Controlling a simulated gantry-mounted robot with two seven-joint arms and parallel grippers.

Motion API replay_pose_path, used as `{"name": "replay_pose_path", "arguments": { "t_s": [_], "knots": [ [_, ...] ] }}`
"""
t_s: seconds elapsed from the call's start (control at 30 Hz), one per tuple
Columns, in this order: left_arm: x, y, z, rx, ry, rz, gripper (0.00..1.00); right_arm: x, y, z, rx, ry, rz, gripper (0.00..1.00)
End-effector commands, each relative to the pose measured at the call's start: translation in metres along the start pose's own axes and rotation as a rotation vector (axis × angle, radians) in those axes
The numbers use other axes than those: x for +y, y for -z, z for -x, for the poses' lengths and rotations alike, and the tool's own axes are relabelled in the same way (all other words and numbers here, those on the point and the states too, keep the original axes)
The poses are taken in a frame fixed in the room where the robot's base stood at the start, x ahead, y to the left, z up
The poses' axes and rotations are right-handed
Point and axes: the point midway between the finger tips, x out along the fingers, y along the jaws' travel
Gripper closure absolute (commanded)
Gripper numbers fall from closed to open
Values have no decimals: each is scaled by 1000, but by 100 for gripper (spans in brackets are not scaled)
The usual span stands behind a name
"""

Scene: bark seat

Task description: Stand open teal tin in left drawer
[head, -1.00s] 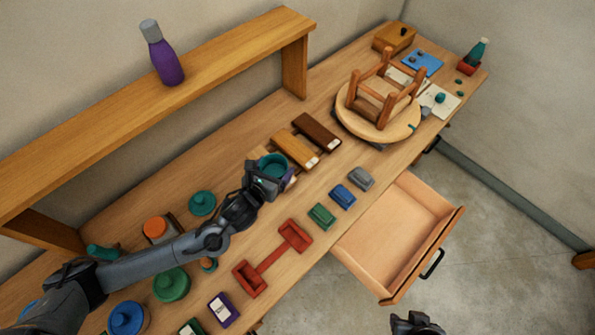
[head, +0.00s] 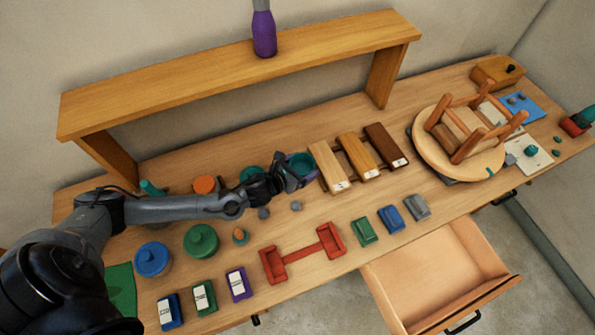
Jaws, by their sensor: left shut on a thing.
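The open teal tin (head: 301,164) shows in the head view with its round mouth facing up, just left of the light wooden block. My left gripper (head: 284,176) is shut on its near left side. The gripper partly hides the tin, and I cannot tell whether its base touches the table. An open, empty wooden drawer (head: 425,280) juts from the table's front edge, to the lower right of the tin. My right gripper is out of view.
A red double-ended holder (head: 300,252) and green, blue and grey small blocks (head: 390,219) lie between the tin and the drawer. A shelf (head: 250,75) with a purple bottle (head: 264,33) rises behind.

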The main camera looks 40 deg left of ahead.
Motion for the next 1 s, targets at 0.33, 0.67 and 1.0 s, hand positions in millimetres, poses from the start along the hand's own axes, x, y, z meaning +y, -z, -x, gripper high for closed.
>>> {"name": "replay_pose_path", "arguments": {
  "t_s": [0.33, 0.67, 1.0],
  "knots": [
    [17, 17, -2, -1, 1, 2, 45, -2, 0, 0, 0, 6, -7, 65],
    [17, 48, -15, -1, 0, 2, 45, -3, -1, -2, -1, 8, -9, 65],
    [17, 50, -16, -1, 0, 1, 45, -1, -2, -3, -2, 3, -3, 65]
  ]
}}
